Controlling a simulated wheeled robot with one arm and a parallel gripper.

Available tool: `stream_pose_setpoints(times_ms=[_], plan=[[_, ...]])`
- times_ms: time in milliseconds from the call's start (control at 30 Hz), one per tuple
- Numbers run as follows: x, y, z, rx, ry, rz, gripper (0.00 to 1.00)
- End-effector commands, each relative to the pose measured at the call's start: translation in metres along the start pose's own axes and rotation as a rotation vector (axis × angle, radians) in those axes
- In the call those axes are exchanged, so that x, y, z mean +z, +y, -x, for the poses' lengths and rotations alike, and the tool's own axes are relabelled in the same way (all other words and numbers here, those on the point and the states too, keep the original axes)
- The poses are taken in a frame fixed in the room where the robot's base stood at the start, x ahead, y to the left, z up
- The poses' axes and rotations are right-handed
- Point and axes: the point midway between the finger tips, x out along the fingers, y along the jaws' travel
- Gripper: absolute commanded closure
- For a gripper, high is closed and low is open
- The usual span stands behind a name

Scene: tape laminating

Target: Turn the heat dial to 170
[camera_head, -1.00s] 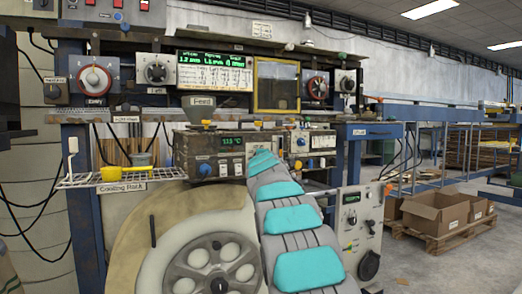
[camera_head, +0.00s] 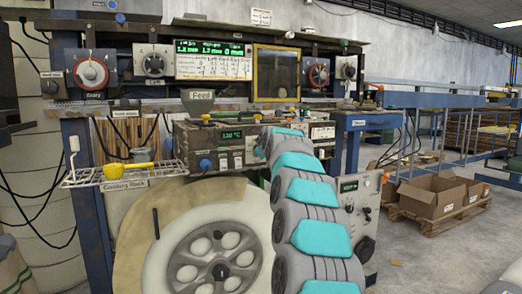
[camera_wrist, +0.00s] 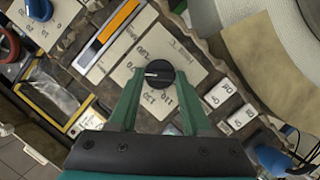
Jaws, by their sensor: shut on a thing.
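The heat dial (camera_wrist: 160,73) is a round black knob with a white mark, on a pale panel printed with numbers, in the wrist view. The mark points toward picture left. My gripper (camera_wrist: 159,77) has its two green fingers on either side of the knob, shut on it. In the head view, the control box with a small green display (camera_head: 232,135) stands at mid-picture. My grey and turquoise arm reaches to its right part and hides the dial and gripper there. The display digits are too small to read surely.
A feed hopper (camera_head: 203,101) stands behind the control box. A wire cooling rack (camera_head: 124,175) with a yellow object is at left. A large spoked wheel (camera_head: 205,250) is below. Cardboard boxes (camera_head: 440,195) lie on a pallet at right, beside open floor.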

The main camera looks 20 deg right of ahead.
Motion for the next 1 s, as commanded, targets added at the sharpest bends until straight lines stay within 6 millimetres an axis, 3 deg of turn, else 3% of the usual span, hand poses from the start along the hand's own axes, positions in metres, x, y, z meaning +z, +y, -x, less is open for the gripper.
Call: stream_pose_setpoints(times_ms=[333,867,900,1000], plan=[[0.0018,-0.0002,-0.001,-0.053,-0.003,-0.121,1.0],[0.0022,-0.0001,-0.0009,-0.061,-0.005,-0.138,1.0],[0.0022,-0.0002,-0.0009,-0.061,-0.005,-0.138,0.47],[0.0017,0.0002,-0.0007,-0.06,-0.004,-0.138,0.36]])
